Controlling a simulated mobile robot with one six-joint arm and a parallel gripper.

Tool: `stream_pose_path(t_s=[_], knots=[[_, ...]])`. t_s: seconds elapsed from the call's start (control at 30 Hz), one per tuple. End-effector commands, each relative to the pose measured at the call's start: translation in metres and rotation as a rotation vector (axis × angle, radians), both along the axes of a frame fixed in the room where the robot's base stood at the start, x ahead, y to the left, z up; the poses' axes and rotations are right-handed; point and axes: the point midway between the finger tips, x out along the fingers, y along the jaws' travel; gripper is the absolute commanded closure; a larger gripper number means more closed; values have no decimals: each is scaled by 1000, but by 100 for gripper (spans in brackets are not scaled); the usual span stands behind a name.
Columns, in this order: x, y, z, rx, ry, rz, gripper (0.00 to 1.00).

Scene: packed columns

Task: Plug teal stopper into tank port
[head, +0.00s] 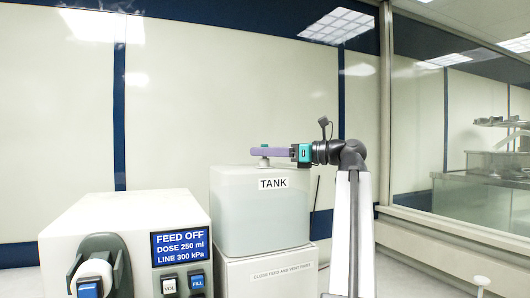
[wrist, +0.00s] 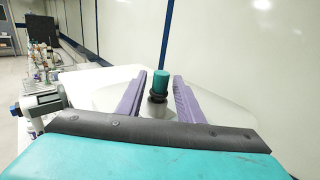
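The teal stopper (wrist: 161,78) stands upright between my gripper's two purple fingers in the wrist view, with a gap on each side. Its lower part meets a dark collar, the tank port (wrist: 158,97), on top of the tank. How deep it sits cannot be told. In the head view, a bit of teal stopper (head: 264,146) shows above the finger, and the pale port (head: 264,162) shows below it. The translucent tank (head: 250,225) carries a "TANK" label. My gripper (wrist: 160,80) is open around the stopper and reaches in level from the right, just above the tank lid.
A white machine (head: 125,230) stands left of the tank, with a screen (head: 180,246) reading "FEED OFF, DOSE 250 ml, LINE 300 kPa". It has VOL and FILL buttons. The tank rests on a labelled white box (head: 268,272).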

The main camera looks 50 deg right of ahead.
Motion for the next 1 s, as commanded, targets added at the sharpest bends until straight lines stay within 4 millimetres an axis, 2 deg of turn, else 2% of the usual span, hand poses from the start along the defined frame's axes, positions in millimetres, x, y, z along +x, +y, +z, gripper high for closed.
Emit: stream_pose_path(t_s=[0.37, 0.57, 0.77, 1.0], knots=[[-1, 0, 0, 0, 0, 0, 58], [-9, -4, 0, 0, 0, -2, 58], [-29, -12, -1, 0, 0, -2, 58], [-61, -26, -1, 0, -1, -3, 58]])
